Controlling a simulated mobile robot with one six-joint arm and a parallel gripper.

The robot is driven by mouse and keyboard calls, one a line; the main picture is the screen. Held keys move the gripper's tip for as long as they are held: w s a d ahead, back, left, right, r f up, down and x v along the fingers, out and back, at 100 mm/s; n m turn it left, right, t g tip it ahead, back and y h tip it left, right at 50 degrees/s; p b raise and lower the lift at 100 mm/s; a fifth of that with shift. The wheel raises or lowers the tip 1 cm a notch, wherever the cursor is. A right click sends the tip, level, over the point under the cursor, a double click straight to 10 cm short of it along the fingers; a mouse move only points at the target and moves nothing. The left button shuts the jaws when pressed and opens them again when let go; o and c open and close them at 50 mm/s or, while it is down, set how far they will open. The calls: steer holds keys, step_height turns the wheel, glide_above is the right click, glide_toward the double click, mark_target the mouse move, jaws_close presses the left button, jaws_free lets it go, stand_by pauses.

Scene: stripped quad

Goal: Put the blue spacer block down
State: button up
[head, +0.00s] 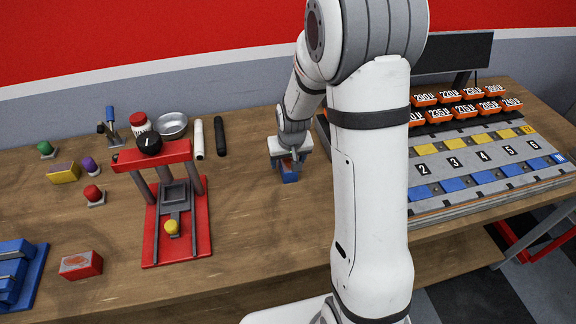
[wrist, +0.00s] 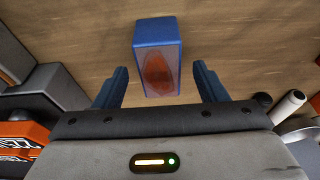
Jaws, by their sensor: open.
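The blue spacer block (wrist: 157,55) shows in the wrist view, a blue box with a reddish-brown oval patch on one face. It appears to rest on the wooden table. My gripper (wrist: 160,85) is open, with one blue finger on each side of the block and a visible gap between each finger and the block. In the head view my gripper (head: 290,172) is low over the middle of the table, and its blue fingers and the block are hard to tell apart there.
A red press stand (head: 178,230) is left of my gripper. White (head: 199,140) and black (head: 220,136) cylinders lie behind it. A grey numbered rack (head: 455,160) with orange tags is on the right. A red block (head: 81,265) sits front left. Table in front of my gripper is clear.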

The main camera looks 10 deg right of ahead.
jaws_close()
stand_by(0.8)
